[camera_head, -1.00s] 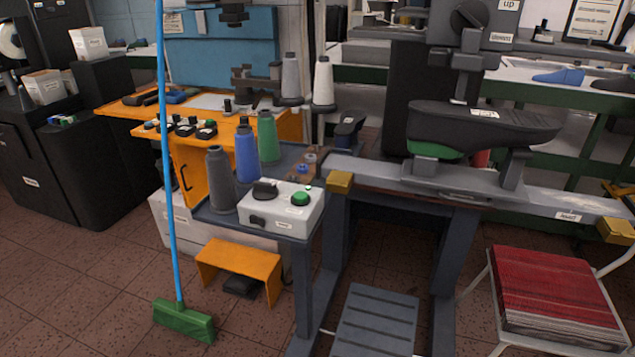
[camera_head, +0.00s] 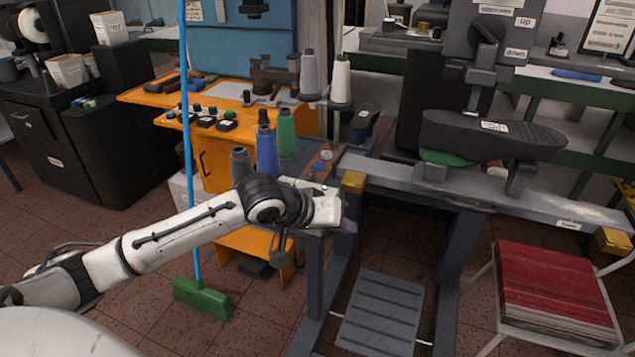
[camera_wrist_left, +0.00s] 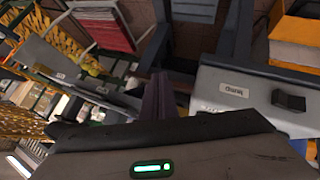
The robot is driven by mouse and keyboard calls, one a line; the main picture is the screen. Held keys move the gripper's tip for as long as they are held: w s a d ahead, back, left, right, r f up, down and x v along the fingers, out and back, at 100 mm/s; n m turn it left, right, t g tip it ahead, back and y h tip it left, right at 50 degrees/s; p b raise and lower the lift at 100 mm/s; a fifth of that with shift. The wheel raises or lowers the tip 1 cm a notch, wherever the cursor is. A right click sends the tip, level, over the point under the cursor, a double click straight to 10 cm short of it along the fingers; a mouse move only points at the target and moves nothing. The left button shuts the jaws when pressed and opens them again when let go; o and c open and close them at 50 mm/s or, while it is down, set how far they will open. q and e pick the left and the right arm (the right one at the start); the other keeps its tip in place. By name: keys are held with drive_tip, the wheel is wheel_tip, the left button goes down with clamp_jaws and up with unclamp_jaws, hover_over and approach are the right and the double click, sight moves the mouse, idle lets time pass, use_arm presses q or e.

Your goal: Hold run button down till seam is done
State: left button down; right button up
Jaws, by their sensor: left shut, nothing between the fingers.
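The pale control box (camera_wrist_left: 240,85) shows in the left wrist view with a label (camera_wrist_left: 234,91) and a black switch (camera_wrist_left: 289,100). In the head view my left forearm and hand cover nearly all of the box. The green button on it is hidden in both current views. My left gripper (camera_head: 348,226) is over the box's right end in the head view. Its purple-grey fingers (camera_wrist_left: 157,98) are shut and empty in the left wrist view, beside the box's edge. I cannot tell whether they touch it. My right gripper is not in view.
The machine with a black shoe-shaped form (camera_head: 490,135) stands right. A green broom (camera_head: 203,299) and grey treadle (camera_head: 380,312) are below.

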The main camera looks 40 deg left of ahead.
use_arm(q)
drive_tip(key=a+r+n+y+p, duration=0.1)
drive_tip(key=a+r, duration=0.3)
drive_tip(key=r, duration=0.4)
drive_tip(key=w+a+r+n+y+p, duration=0.1)
drive_tip(key=a+r+n, duration=0.2)
drive_tip(key=r, duration=0.4)
drive_tip(key=shift+w+a+r, duration=0.25)
drive_tip(key=shift+a+r, duration=0.1)
drive_tip(key=shift+a, duration=0.55)
drive_tip(key=shift+f, duration=0.1)
wheel_tip(320, 180, down, 7)
drive_tip(key=b, duration=0.5)
drive_tip(key=shift+r+b, duration=0.2)
drive_tip(key=shift+b, duration=0.2)
drive_tip(key=shift+f, duration=0.7)
drive_tip(key=shift+f+b, duration=0.3)
